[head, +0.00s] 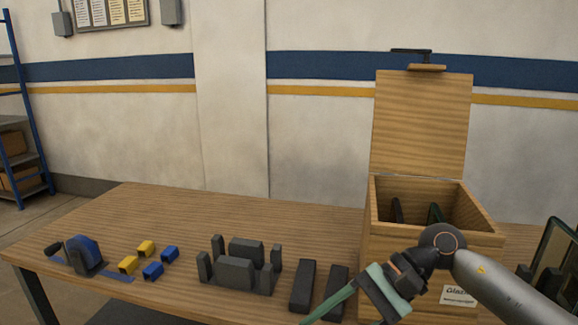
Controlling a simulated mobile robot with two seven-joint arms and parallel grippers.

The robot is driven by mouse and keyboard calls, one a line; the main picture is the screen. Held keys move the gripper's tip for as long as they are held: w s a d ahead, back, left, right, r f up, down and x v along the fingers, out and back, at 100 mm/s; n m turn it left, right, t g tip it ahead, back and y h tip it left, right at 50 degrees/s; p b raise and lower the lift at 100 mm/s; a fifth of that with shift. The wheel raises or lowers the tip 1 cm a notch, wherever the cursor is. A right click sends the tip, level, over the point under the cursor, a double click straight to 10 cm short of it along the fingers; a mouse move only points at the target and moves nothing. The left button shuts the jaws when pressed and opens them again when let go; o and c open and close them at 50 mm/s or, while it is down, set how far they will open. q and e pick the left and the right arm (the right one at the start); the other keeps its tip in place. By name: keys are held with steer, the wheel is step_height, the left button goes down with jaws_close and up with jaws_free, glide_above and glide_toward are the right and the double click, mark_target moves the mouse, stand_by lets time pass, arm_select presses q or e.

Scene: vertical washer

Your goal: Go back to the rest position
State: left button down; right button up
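My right arm comes in from the lower right, in front of the wooden box. Its gripper (372,302) points down and to the left, over the front part of the table beside the box. A pale green strip runs along the gripper towards the bottom edge. I cannot tell whether the strip is part of the gripper or something in it, nor whether the fingers are open or shut. My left gripper is not in view.
The wooden box (490,240) stands on the table (210,215) with its lid (420,125) raised. Dark rests (235,272), two black bars (303,286), yellow and blue blocks (146,248), and a blue tape dispenser (85,254) lie left. A glass pane (560,250) stands right.

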steer(key=a+r+m+t+y, duration=0.3)
steer(key=a+m+y, duration=0.4)
steer(key=m+y, duration=0.45)
steer(key=w+d+f+m+t+h+p, duration=0.15)
steer(key=d+f+m+t+h, duration=0.35)
steer(key=m, duration=0.6)
steer(key=w+d+f+m+t+h, duration=0.1)
steer(key=w+f+m+t+h, duration=0.15)
steer(key=m+t, duration=0.55)
steer(key=w+d+f+m+t+h, duration=0.1)
steer(key=d+f+m+t+h, duration=0.2)
steer(key=m, duration=1)
steer(key=s+d+f+m+h, duration=0.2)
steer(key=f+m+h, duration=0.15)
steer(key=f, duration=0.25)
steer(key=s+d+f+m+h, duration=0.2)
steer(key=f+m, duration=0.3)
steer(key=s+d+f+m+g+h, duration=0.2)
steer(key=s+f+m+g, duration=0.1)
steer(key=s+f+m, duration=0.2)
steer(key=s+d+f+m+g+h, duration=0.2)
steer(key=s+d+f+m+g, duration=0.1)
steer(key=s+f, duration=0.6)
steer(key=shift+s+f+m+g+p, duration=0.25)
steer(key=shift+f+m+g+p, duration=0.25)
steer(key=shift+m, duration=0.6)
